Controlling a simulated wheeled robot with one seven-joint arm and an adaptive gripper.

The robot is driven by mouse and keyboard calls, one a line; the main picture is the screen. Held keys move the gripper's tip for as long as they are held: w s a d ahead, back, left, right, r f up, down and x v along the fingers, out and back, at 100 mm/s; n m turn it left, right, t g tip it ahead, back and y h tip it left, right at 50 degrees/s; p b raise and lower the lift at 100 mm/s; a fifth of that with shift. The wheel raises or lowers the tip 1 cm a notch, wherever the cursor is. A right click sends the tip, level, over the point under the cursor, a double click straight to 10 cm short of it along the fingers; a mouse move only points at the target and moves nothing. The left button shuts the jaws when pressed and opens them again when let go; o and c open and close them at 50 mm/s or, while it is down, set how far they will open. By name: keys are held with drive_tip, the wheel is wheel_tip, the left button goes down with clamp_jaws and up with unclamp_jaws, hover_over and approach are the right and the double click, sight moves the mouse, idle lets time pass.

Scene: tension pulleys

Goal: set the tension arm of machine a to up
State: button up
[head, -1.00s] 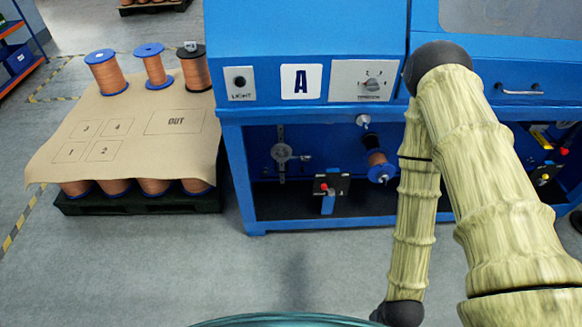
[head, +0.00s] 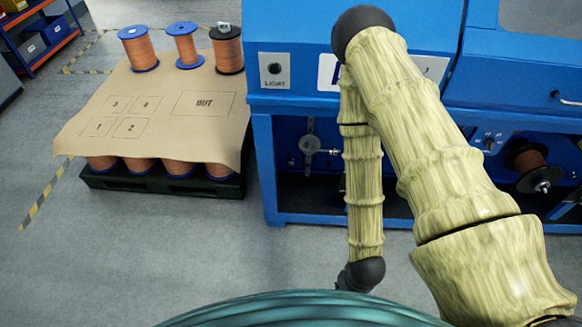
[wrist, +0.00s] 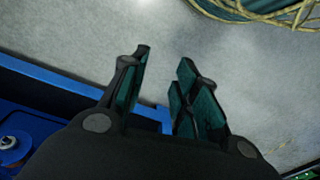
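Machine A (head: 252,125) is the blue machine in the head view. Its "A" sign (head: 324,73) is mostly hidden behind my arm. Inside its lower bay, a grey round piece (head: 310,144) sits on an upright slotted bar; it looks like the tension arm, but its setting is too small to tell. My arm covers the bay's middle. My gripper (wrist: 166,75) shows only in the wrist view, with its dark green-padded fingers apart and nothing between them. It is over grey floor beside a blue frame edge (wrist: 75,90).
A pallet at left bears a brown sheet (head: 165,140) and copper spools (head: 137,48). Another copper spool (head: 528,165) is mounted on the blue machinery at right. The floor in front of the pallet is clear. A blue spool part (wrist: 12,150) shows at the wrist view's left edge.

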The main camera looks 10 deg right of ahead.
drive_tip(key=w+f+m+t+b, duration=0.4)
drive_tip(key=w+f+b, duration=0.55)
drive_tip(key=w, duration=0.45)
drive_tip(key=m+t+y+b, duration=0.2)
drive_tip(key=m+t+b, duration=0.95)
drive_tip(key=b, duration=1.65)
approach(309, 165)
drive_tip(key=shift+m+g, duration=0.35)
drive_tip(key=shift+m, duration=0.1)
drive_tip(key=shift+b+x, duration=2.5)
drive_tip(key=shift+x, duration=2.65)
drive_tip(key=shift+r, duration=0.2)
clamp_jaws()
